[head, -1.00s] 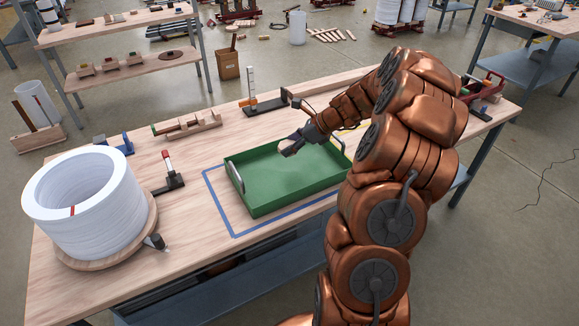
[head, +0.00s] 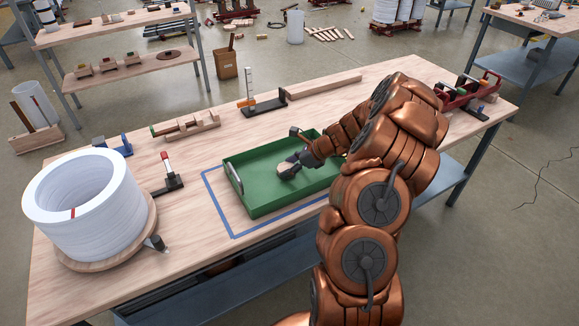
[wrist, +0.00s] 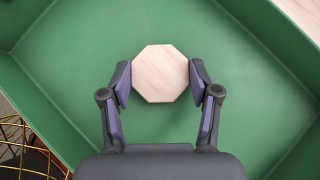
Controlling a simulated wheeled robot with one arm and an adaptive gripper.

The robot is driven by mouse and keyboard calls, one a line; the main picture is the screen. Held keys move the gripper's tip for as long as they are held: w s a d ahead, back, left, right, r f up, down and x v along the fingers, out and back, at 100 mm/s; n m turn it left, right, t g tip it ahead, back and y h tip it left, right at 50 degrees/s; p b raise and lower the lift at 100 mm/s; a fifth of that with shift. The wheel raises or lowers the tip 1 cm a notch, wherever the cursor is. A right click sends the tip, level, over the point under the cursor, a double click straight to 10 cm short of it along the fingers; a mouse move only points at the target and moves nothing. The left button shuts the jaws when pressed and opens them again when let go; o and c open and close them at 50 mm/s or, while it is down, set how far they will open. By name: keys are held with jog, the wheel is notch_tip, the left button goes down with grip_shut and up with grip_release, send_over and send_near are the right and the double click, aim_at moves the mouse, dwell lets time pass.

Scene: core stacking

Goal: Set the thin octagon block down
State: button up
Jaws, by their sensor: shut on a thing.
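The thin octagon block (wrist: 160,73) is pale wood and shows in the wrist view between the two purple-padded fingers of my gripper (wrist: 160,82). My gripper is shut on its left and right sides. In the head view my gripper (head: 286,169) is inside the green tray (head: 258,211), low over its floor. The block's pale edge shows at the fingertips there. I cannot tell whether the block touches the tray floor.
Blue tape (head: 236,234) outlines the tray's place on the wooden table. A stack of white rings (head: 90,205) stands at the left. A red-tipped stand (head: 167,170) is between it and the tray. Long wooden pieces (head: 325,86) lie behind the tray.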

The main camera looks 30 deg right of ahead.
jog(key=shift+f, duration=0.15)
jog(key=o, duration=1.2)
jog(key=b+v, duration=0.1)
jog(key=v, duration=1)
jog(key=s+a+r+n+g, duration=0.25)
jog(key=a+n, duration=0.25)
jog(key=a, duration=0.3)
jog(key=s+a+r+n+g, duration=0.1)
jog(key=s+a+r+n, duration=0.3)
jog(key=a, duration=0.5)
jog(key=s+a+r+n+g, duration=0.2)
jog(key=s+a+n, duration=0.1)
jog(key=a+n, duration=0.4)
jog(key=s+a+n+g+h, duration=0.1)
jog(key=s+n+h, duration=0.1)
jog(key=s+n, duration=0.2)
jog(key=s+a+n+g+h, duration=0.1)
jog(key=s+n, duration=0.3)
jog(key=s, duration=0.7)
jog(key=s+a+n+g+h, duration=0.1)
jog(key=s+a+n+h, duration=0.1)
jog(key=s, duration=0.5)
jog(key=shift+s+a+r+n+h, duration=0.2)
jog(key=shift+a+n, duration=0.15)
jog(key=shift+n, duration=0.15)
jog(key=shift+s+a+r+n+h, duration=0.2)
jog(key=shift+a+n, duration=0.15)
jog(key=shift+n, duration=0.15)
